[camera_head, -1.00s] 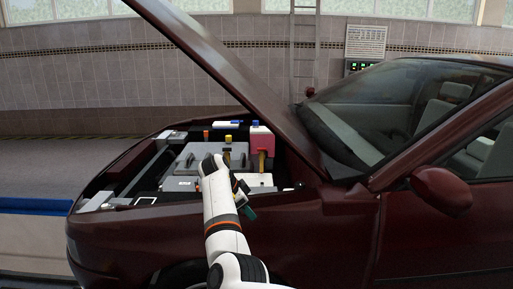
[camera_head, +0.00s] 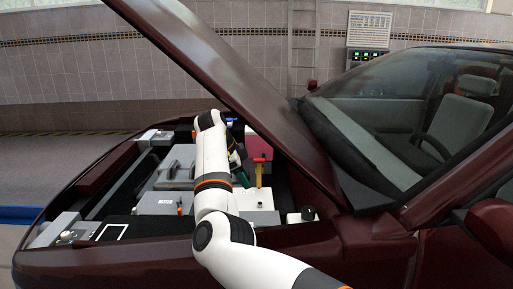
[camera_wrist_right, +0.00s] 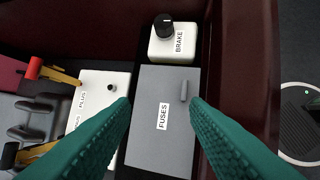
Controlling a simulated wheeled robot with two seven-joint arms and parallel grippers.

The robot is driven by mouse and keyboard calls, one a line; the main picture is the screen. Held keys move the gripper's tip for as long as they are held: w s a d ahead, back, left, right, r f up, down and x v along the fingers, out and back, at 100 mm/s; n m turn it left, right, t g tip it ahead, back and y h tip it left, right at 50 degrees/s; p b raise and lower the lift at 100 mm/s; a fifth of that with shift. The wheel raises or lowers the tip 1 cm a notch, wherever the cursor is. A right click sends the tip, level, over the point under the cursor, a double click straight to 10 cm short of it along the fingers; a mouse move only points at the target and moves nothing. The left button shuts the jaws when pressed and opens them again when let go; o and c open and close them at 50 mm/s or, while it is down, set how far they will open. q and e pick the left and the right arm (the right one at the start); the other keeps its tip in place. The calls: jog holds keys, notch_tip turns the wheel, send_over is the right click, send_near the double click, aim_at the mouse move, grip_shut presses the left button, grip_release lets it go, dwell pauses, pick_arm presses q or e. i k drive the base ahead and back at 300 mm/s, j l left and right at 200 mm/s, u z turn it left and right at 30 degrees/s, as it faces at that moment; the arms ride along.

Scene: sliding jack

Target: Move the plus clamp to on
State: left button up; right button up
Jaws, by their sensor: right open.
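The plus clamp (camera_head: 259,171), a yellow lever with a red end, stands up in the engine bay. In the right wrist view, the plus clamp (camera_wrist_right: 52,75) is at the left, its yellow end apart from the dark post (camera_wrist_right: 111,87) on the white battery (camera_wrist_right: 94,81) marked PLUS. My right gripper (camera_wrist_right: 161,102) is open and empty, its green fingers over the grey FUSES box (camera_wrist_right: 150,85), right of the clamp. In the head view my right arm partly hides the right gripper (camera_head: 238,168). My left gripper is not in view.
The raised hood (camera_head: 225,70) slants over the bay. A white BRAKE reservoir (camera_wrist_right: 173,46) with a black cap stands beyond the fuse box. A black-handled yellow clamp (camera_wrist_right: 12,156) is at lower left. The car's front wall edge (camera_head: 330,238) lies below my arm.

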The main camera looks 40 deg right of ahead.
aim_at(259, 161)
jog(key=i+l, duration=0.7)
jog(key=l, duration=0.2)
